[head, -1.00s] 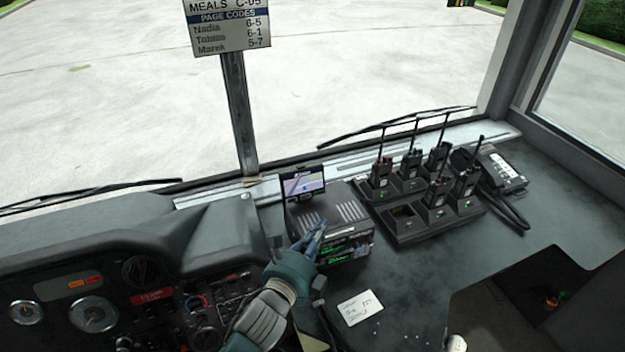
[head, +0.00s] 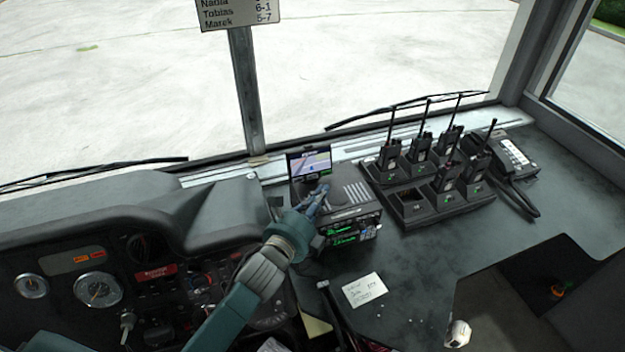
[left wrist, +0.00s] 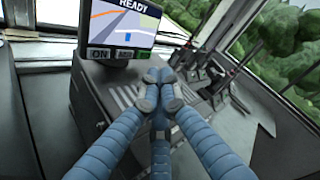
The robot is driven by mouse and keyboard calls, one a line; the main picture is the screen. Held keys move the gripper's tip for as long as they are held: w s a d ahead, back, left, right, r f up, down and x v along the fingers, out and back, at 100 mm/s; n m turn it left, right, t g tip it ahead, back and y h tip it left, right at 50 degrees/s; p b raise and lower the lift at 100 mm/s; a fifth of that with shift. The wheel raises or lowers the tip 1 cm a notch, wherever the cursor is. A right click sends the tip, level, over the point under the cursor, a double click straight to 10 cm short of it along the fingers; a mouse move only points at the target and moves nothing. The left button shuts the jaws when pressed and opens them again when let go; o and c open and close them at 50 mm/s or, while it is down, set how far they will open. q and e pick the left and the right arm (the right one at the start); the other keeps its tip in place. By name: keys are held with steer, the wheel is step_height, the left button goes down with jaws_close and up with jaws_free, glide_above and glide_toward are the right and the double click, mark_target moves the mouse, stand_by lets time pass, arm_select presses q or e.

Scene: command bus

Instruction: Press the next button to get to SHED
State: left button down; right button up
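A small screen (head: 309,162) stands at the back left of a black radio box (head: 352,212) on the dashboard. In the left wrist view the screen (left wrist: 118,22) shows a map, the word READY and a row of labels below, one reading ON. The box's front has green-lit displays and small buttons (head: 368,233). My left gripper (head: 322,190) is over the box top, just in front of the screen. Its blue fingers (left wrist: 160,84) are closed together at the tips with nothing between them. I cannot tell whether they touch the box. No button marked SHED is readable. My right gripper is out of view.
A charger rack (head: 432,212) with several handheld radios (head: 446,175) stands right of the box, with a phone (head: 511,155) beyond it. A handwritten card (head: 364,290) lies in front of the box. The windscreen post (head: 247,90) rises behind.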

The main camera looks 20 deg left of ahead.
arm_select(q)
steer(key=shift+w+a+f+b, duration=0.15)
steer(key=shift+w+a+f, duration=0.1)
steer(key=shift+w+a, duration=0.45)
steer(key=shift+w+a+f+b, duration=0.15)
steer(key=shift+w+a+f, duration=0.15)
steer(key=shift+w, duration=0.6)
steer(key=shift+a, duration=0.1)
steer(key=shift+w+a, duration=0.2)
steer(key=shift+w, duration=0.15)
steer(key=shift+w+a+f, duration=0.1)
steer(key=shift+w+a, duration=0.05)
steer(key=shift+w, duration=0.05)
stand_by(1.0)
steer(key=shift+s+d+r, duration=0.2)
steer(key=shift+s+d, duration=0.2)
steer(key=shift+s, duration=0.2)
steer(key=shift+s+d+r+p, duration=0.1)
steer(key=shift+s+d+p, duration=0.25)
steer(key=shift+p, duration=0.2)
steer(key=shift+s+d+r+p, duration=0.2)
steer(key=shift+s+d, duration=0.15)
steer(key=shift+s, duration=0.2)
steer(key=shift+s+d+r+p, duration=0.1)
steer(key=shift+s+d+p, duration=0.15)
steer(key=shift+s, duration=0.3)
steer(key=shift+s+d+r+p, duration=0.15)
steer(key=shift+s+d, duration=0.25)
steer(key=shift+s, duration=0.15)
